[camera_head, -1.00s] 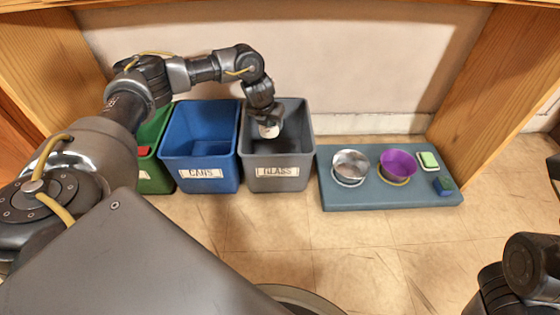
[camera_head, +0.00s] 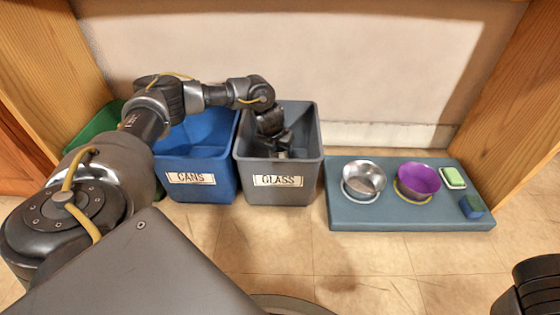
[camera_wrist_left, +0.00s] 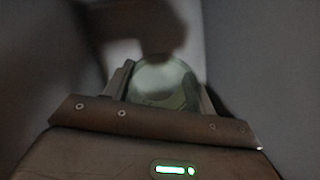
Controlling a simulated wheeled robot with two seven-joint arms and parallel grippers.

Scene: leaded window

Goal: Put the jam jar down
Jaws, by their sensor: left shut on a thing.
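My left gripper (camera_head: 281,150) reaches down inside the grey bin labelled GLASS (camera_head: 279,181), below its rim. In the left wrist view the jam jar (camera_wrist_left: 163,84) shows as a pale, greenish glassy round shape between the two fingers, and the gripper is shut on it. In the head view the jar is mostly hidden by the gripper and the bin's front wall. I cannot tell whether the jar touches the bin floor. Only a dark part of my right arm shows at the lower right, with no fingers visible.
A blue bin labelled CANS (camera_head: 191,180) stands directly left of the grey bin, with a green bin (camera_head: 97,130) beyond it.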

